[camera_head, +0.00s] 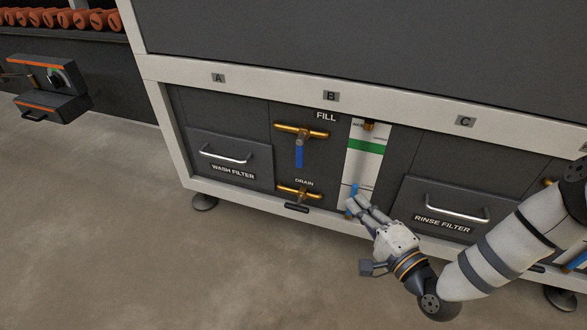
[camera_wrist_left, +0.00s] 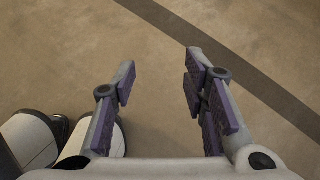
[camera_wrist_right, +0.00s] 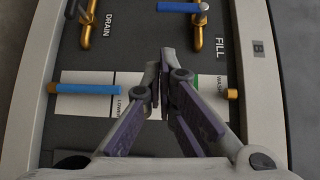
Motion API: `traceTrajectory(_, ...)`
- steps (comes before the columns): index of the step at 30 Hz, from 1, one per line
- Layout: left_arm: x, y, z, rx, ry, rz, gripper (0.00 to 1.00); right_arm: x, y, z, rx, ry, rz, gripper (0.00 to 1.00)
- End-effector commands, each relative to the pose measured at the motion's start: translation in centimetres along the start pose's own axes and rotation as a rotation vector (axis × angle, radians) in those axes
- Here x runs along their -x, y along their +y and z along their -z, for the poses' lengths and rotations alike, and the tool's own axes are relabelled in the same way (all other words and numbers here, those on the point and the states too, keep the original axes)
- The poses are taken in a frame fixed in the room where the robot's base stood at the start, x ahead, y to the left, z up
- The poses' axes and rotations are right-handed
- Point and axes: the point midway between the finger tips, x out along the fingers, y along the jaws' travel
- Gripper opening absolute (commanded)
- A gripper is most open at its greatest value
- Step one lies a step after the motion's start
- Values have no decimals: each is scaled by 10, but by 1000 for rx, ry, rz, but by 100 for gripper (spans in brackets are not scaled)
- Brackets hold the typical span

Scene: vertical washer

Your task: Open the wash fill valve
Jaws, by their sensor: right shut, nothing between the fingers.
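The wash fill valve (camera_head: 299,135) is under the FILL label in section B, on a horizontal brass pipe. Its blue handle (camera_head: 299,157) hangs straight down, crosswise to the pipe. In the right wrist view the blue handle (camera_wrist_right: 172,7) shows at the top edge. My right gripper (camera_head: 356,203) is shut and empty in front of the lower part of the white level gauge, below and right of the fill handle and apart from it. Its closed fingers (camera_wrist_right: 154,78) show in the right wrist view. My left gripper (camera_wrist_left: 160,75) is open and empty above the floor, outside the head view.
The drain valve (camera_head: 299,191) sits below the fill valve. The wash filter drawer (camera_head: 230,157) is left, the rinse filter drawer (camera_head: 444,204) right. The floor in front is clear.

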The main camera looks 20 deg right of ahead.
Motion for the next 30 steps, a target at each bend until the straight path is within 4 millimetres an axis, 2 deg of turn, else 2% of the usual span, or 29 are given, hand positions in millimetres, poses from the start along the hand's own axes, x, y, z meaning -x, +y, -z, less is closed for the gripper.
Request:
traceTrajectory(3, -5, 0, 2, -1, -11, 0, 40, -5, -2, 9, -11, 13, 38, 0)
traceTrajectory(14, -5, 0, 2, -1, -12, 0, 40, -10, -5, 9, -11, 12, 42, 0)
traceTrajectory(17, -8, 0, 3, -2, -21, 0, 40, -24, -3, 8, -11, 11, 41, 0)
traceTrajectory(28, -27, -1, 9, -7, -72, 4, 40, -105, -4, 9, -10, 11, 39, 0)
traceTrajectory(30, -29, -1, 10, -8, -76, 4, 40, -115, -5, 0, -13, 8, 38, 0)
